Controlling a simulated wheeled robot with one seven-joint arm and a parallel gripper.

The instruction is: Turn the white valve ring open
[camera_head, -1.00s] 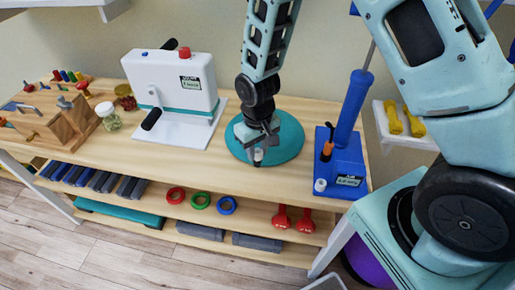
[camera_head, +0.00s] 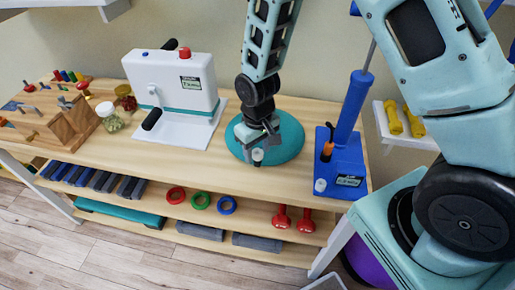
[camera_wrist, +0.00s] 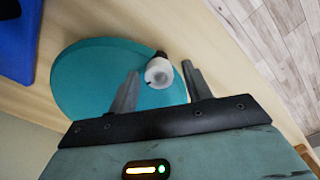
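The white valve ring (camera_wrist: 158,73) sits on a short dark stem at the edge of a round teal cushion (camera_wrist: 85,75). In the head view the ring (camera_head: 258,155) shows as a small pale spot at the cushion's (camera_head: 290,140) near side. My gripper (camera_wrist: 160,70) is open, with one finger on each side of the ring. A gap shows between the ring and each finger, wider on the right. In the head view my gripper (camera_head: 260,140) points down over the ring, hiding part of the cushion.
The wooden bench (camera_head: 240,185) carries a blue pump (camera_head: 340,170) right of the cushion and a white crank machine (camera_head: 172,85) to the left. Jars and a wooden peg board (camera_head: 75,120) stand further left. Lower shelves hold rings, red dumbbells (camera_head: 282,217) and weights.

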